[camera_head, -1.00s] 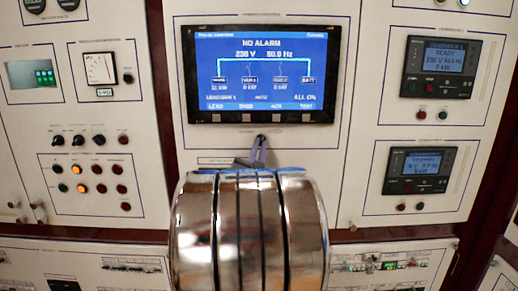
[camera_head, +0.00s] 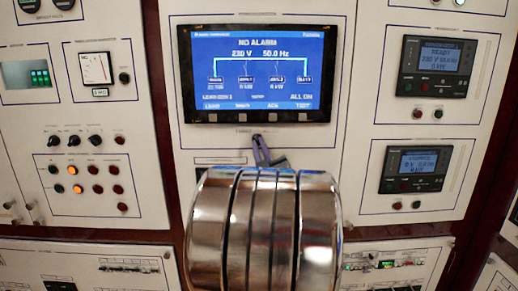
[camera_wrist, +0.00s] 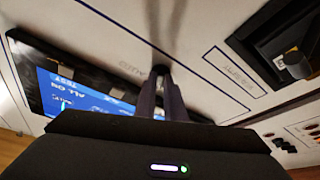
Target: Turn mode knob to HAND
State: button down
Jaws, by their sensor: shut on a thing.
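The mode knob (camera_wrist: 156,72) is small and dark, mostly hidden between my fingertips. It sits on the white panel just below the large blue screen (camera_head: 258,66). My gripper (camera_head: 257,139) is shut on it, its narrow fingers reaching up from my arm in the head view. In the wrist view the fingers (camera_wrist: 164,92) point at the panel and close around the knob. Printed labels beside it appear turned over, and one looks like AUTO (camera_wrist: 131,70). The knob's pointer is hidden, so I cannot tell its position.
Rows of switches and round buttons (camera_head: 85,172) are on the left panel. Two small controllers (camera_head: 437,67) with screens are on the right panel. Panel space around the fingers is mostly clear.

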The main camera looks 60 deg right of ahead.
jog(key=shift+n+t+y, duration=0.5)
jog(key=shift+n+y, duration=0.1)
jog(key=shift+n, duration=0.6)
jog(key=shift+w+a, duration=0.1)
jog(key=c, duration=1.8)
grip_release()
jog(key=shift+c, duration=0.2)
jog(key=shift+s, duration=0.2)
jog(key=shift+s+a, duration=0.2)
jog(key=shift+a, duration=0.05)
jog(key=v, duration=1.3)
jog(key=shift+w+f, duration=0.1)
jog(key=shift+w, duration=0.05)
